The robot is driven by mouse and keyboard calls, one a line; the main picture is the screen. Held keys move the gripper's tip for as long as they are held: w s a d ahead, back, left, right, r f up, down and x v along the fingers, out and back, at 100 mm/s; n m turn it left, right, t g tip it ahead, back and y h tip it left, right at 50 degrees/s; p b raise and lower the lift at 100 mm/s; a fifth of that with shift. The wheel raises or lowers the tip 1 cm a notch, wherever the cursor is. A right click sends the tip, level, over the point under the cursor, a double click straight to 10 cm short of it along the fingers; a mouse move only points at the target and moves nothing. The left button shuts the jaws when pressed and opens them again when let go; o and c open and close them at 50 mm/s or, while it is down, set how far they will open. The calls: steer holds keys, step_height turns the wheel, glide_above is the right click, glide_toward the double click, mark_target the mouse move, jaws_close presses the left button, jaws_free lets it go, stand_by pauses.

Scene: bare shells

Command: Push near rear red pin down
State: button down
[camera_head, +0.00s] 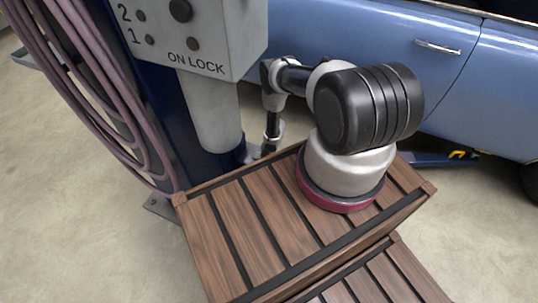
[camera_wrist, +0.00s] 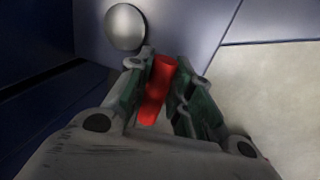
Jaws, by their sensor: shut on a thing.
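In the wrist view a red pin (camera_wrist: 157,98) stands between the green-padded fingers of my gripper (camera_wrist: 163,72). The fingers are closed in on the pin from both sides. Its lower end is partly hidden by my gripper body, so I cannot tell how far down it sits. In the head view my gripper (camera_head: 268,148) is low beside the foot of the blue lift post (camera_head: 226,158), behind the wooden steps. The pin cannot be made out in the head view.
A grey ball-shaped knob (camera_wrist: 125,27) is close to the pin. The wooden steps (camera_head: 238,225) stand in front. A blue car (camera_head: 400,55) is behind, with a blue lift arm (camera_head: 425,160) under it. Purple hoses (camera_head: 95,95) hang at left. Concrete floor lies around.

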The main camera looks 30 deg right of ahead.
steer(key=c, duration=1.3)
jaws_free()
steer(key=shift+w+a, duration=0.1)
steer(key=shift+w, duration=0.05)
steer(key=r, duration=0.4)
steer(key=s+d+r, duration=0.1)
steer(key=r, duration=0.2)
steer(key=s+r, duration=0.1)
steer(key=r, duration=0.3)
steer(key=shift+d+r, duration=0.25)
steer(key=shift+r, duration=0.1)
